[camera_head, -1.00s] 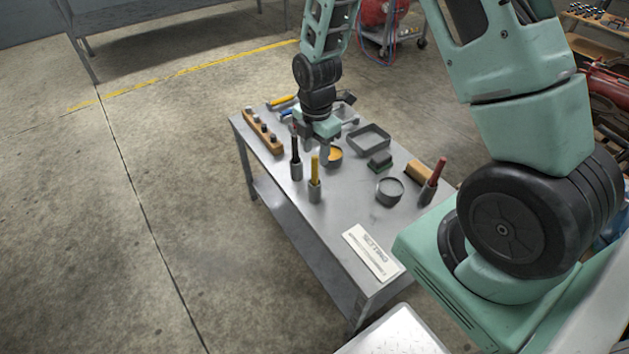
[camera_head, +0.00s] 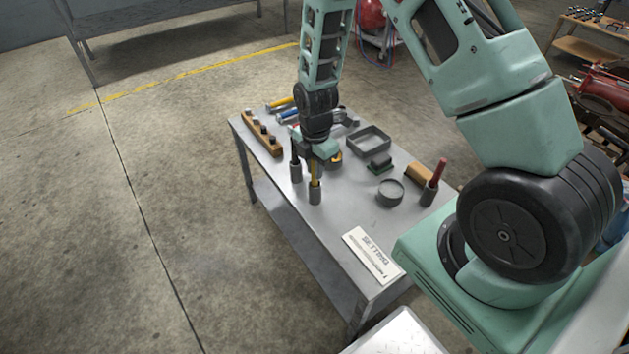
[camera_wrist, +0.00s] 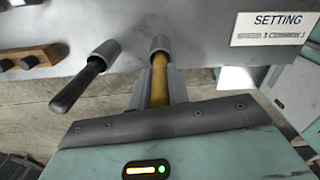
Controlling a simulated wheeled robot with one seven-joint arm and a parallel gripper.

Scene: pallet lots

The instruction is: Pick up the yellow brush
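The yellow brush (camera_head: 315,186) stands upright in a grey cup (camera_head: 315,197) near the table's front-left edge. My gripper (camera_head: 316,166) is low over it, fingers pointing down around the handle. In the wrist view, the yellow handle (camera_wrist: 160,88) runs between the two grey fingers (camera_wrist: 160,92), which lie close against both sides with no clear gap. The grey cup also shows there at the top (camera_wrist: 162,46). The brush's lower end is hidden in the cup, and its top is hidden by my gripper.
A dark-handled tool (camera_head: 294,158) stands in another cup just left. A red-handled tool (camera_head: 437,175) stands at right. A wooden block with pegs (camera_head: 262,138), a grey tray (camera_head: 368,138), a round dish (camera_head: 389,192) and a SETTING sign (camera_head: 372,256) are on the table (camera_head: 335,215).

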